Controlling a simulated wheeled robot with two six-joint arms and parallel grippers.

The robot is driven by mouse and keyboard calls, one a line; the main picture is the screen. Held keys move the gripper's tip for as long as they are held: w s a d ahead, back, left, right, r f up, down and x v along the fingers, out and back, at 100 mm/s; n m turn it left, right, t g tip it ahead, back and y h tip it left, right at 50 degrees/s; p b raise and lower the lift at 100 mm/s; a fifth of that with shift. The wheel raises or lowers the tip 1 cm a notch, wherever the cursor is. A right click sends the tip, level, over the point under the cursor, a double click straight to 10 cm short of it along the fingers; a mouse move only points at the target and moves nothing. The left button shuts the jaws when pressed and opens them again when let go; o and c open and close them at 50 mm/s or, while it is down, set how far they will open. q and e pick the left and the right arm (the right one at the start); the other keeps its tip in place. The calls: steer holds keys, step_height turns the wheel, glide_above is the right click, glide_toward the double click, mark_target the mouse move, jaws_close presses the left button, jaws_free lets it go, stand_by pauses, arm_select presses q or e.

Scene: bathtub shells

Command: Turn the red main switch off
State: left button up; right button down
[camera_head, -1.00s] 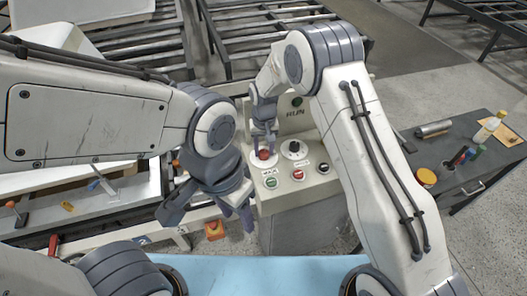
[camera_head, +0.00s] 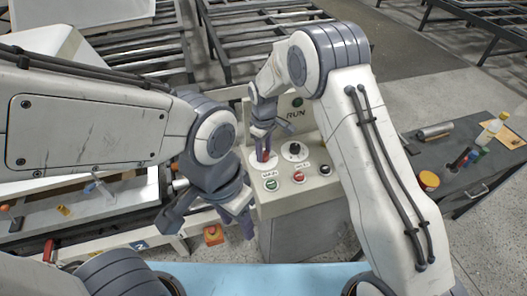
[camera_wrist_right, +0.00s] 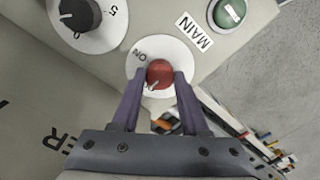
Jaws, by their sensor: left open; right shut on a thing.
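The red main switch (camera_wrist_right: 160,73) is a round red knob on a white disc marked ON. A small pale mark shows at the knob's lower left edge in the right wrist view. In the head view the switch (camera_head: 262,156) sits on the sloping grey control panel, partly hidden by my right gripper. My right gripper (camera_head: 264,150) is shut on the knob, one purple finger on each side; its fingers (camera_wrist_right: 157,88) also show in the right wrist view. My left gripper (camera_head: 207,226) is open and empty, left of the panel and apart from it.
A dark bench (camera_head: 465,165) with bottles and tools stands at the right.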

mark_target(264, 154)
steer(key=shift+n, duration=0.4)
steer(key=shift+c, duration=2.1)
jaws_free()
step_height(264, 154, up, 11)
steer(key=b, duration=0.2)
steer(key=shift+f, duration=0.2)
steer(key=s+r+m, duration=0.1)
steer(key=s+r, duration=0.2)
steer(key=s, duration=0.5)
steer(key=s+r+m, duration=0.1)
steer(key=s+r, duration=0.2)
steer(key=s, duration=0.6)
steer(key=s+d+m, duration=0.1)
steer(key=s+d, duration=0.1)
steer(key=s, duration=0.5)
steer(key=s+d+f+m+y, duration=0.1)
steer(key=s+d, duration=0.1)
steer(key=s, duration=0.6)
steer(key=shift+d, duration=0.35)
